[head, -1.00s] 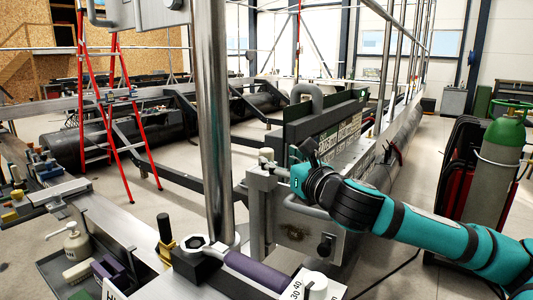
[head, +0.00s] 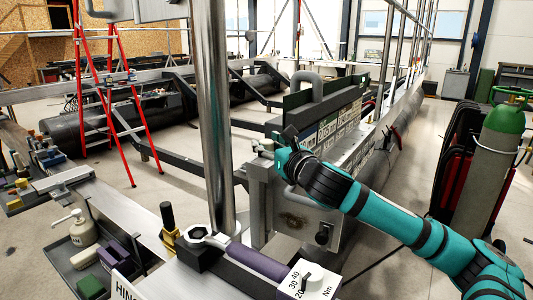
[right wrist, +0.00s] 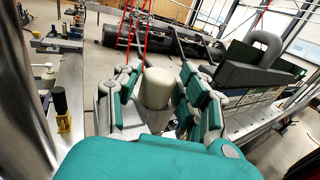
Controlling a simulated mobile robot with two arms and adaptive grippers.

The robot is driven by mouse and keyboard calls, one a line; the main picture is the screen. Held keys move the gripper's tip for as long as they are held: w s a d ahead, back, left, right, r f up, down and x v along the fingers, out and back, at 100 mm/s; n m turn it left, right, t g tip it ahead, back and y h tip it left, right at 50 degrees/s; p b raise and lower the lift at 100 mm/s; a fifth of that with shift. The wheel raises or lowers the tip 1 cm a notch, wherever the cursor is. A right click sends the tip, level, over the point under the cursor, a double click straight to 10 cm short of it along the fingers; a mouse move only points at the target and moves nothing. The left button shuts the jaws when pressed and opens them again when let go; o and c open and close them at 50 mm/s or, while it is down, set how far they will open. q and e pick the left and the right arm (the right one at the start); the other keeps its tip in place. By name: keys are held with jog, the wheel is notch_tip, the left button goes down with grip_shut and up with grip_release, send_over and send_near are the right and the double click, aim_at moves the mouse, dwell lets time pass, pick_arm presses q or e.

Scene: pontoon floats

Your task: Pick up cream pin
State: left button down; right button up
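The cream pin (right wrist: 157,88) shows in the right wrist view as a thick, rounded, pale cylinder standing upright. My right gripper (right wrist: 160,75) has its two teal-and-grey fingers on either side of the pin, with a narrow gap visible on the right. Whether the left finger touches the pin is unclear. The pin's lower part is partly hidden by the fingers and wrist. In the head view my right gripper (head: 276,142) is at the top of a grey metal bracket, and the pin is mostly hidden there. My left gripper is not in view.
A tall steel post (head: 210,120) stands left of the right gripper. A green panel with a grey handle (head: 310,95) rises just behind it. A purple-handled wrench (head: 250,262) lies in front. A gas cylinder (head: 490,165) stands at the right, and a red ladder (head: 105,100) at the left.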

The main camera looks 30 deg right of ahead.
grip_shut()
